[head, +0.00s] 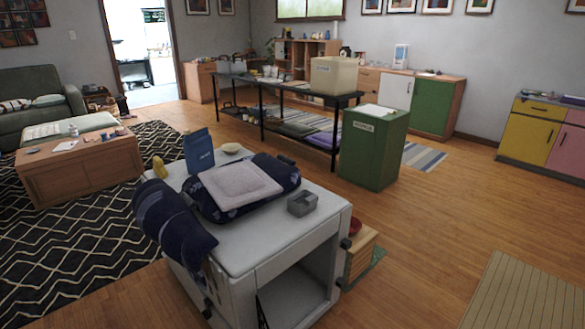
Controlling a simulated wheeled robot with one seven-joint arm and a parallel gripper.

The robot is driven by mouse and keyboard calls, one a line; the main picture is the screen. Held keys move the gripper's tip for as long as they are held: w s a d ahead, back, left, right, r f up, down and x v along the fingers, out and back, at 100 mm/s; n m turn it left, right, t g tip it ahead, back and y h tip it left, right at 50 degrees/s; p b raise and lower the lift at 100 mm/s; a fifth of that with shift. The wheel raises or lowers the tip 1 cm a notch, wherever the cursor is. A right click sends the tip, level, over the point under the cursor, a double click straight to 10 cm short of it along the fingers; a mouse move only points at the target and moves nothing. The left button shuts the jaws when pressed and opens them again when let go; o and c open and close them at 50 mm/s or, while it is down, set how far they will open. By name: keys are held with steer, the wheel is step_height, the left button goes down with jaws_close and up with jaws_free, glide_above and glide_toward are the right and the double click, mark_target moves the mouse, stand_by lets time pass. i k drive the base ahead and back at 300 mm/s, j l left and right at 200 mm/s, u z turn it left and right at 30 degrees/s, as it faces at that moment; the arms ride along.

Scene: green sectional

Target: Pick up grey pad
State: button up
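A pale grey pad (240,184), roughly square with rounded corners, lies on top of a dark blue patterned cushion (285,172). The cushion rests on the white top of a low cabinet (262,232) in the middle of the head view. The pad's upper face is uncovered and nothing lies on it. My gripper does not show in this view.
On the same top are a dark blue rolled cloth (175,222) draping over the edge, a blue bag (199,151), a small bowl (231,148), a grey box (302,203) and a yellow item (160,167). A green bin (373,150) stands behind.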

mark_target(233, 185)
steer(key=i+l+z, duration=0.35)
steer(key=i, duration=0.3)
steer(key=i+z, duration=0.3)
steer(key=i, duration=0.3)
steer(key=i+l+u, duration=0.1)
steer(key=i+u, duration=0.3)
steer(key=i+l+u, duration=0.35)
steer(key=i, duration=0.15)
steer(key=i+l+u, duration=0.2)
steer(key=i+u, duration=0.2)
steer(key=i+l+u, duration=0.4)
steer(key=k+l, duration=0.05)
